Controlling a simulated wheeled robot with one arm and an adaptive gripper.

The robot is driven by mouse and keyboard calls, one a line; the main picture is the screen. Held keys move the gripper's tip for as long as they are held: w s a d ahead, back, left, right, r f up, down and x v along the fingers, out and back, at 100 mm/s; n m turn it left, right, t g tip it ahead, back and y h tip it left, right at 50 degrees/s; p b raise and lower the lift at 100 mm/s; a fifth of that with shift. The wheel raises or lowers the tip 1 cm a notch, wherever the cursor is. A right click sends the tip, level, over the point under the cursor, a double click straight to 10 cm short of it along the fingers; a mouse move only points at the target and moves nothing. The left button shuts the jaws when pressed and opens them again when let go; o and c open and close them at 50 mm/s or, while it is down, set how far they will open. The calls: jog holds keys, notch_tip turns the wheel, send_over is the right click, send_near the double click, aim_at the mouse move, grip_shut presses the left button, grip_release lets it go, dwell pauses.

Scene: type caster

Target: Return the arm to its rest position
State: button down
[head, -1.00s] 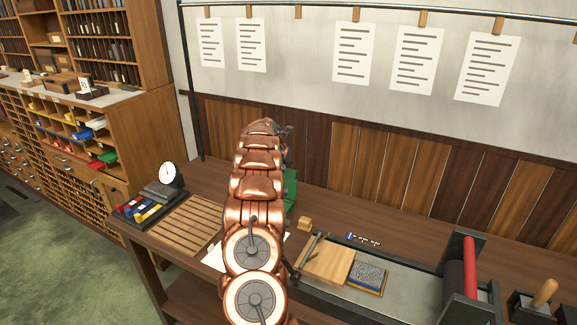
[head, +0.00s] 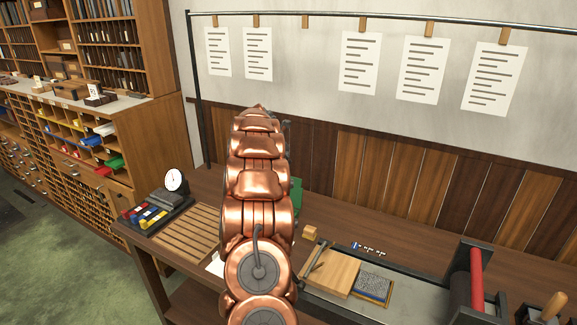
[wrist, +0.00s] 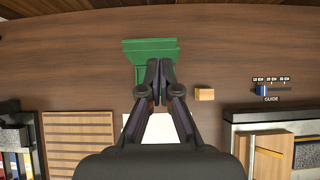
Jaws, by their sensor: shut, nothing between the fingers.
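My copper arm (head: 257,215) stands upright in the middle of the head view, over the bench. Its far end hides the gripper there. In the wrist view my gripper (wrist: 159,66) points at the bench with its two dark fingertips together and nothing between them. A green object (wrist: 150,52) lies beyond the fingertips, partly covered by them. Its edge also shows behind my arm in the head view (head: 297,192).
A slatted wooden rack (head: 187,234), a dial gauge (head: 173,180), a small wooden block (head: 310,232), a wooden board (head: 332,271) and a red-handled roller press (head: 476,266) stand on the bench. Sheets (head: 360,62) hang from a rail behind. Wooden cabinets (head: 75,130) stand at left.

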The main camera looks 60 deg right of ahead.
jog(key=shift+v, duration=0.8)
jog(key=w+a+r+m+y, duration=0.1)
jog(key=w+a, duration=0.2)
jog(key=a, duration=0.4)
jog(key=w+a+r+m+t+y, duration=0.1)
jog(key=w+a+m, duration=0.1)
jog(key=a, duration=0.5)
jog(key=w+a+m+y, duration=0.1)
jog(key=w+a, duration=0.2)
jog(key=a, duration=0.4)
jog(key=s+a+m+y+b, duration=0.15)
jog(key=a+m, duration=0.25)
jog(key=a, duration=1.6)
jog(key=s+a+m+y, duration=0.1)
jog(key=s+a+m, duration=0.1)
jog(key=s+a, duration=0.45)
jog(key=s+a+m+y, duration=0.1)
jog(key=s+a+m, duration=0.15)
jog(key=a, duration=0.75)
jog(key=s+a+f+m+g, duration=0.1)
jog(key=s+a+f+m, duration=0.1)
jog(key=s+a, duration=0.3)
jog(key=s+a+f+m+g+y, duration=0.1)
jog(key=s+a, duration=0.5)
jog(key=s, duration=0.6)
jog(key=shift+a+f+m+g, duration=0.3)
jog(key=shift+f+m, duration=0.2)
jog(key=shift+m, duration=0.55)
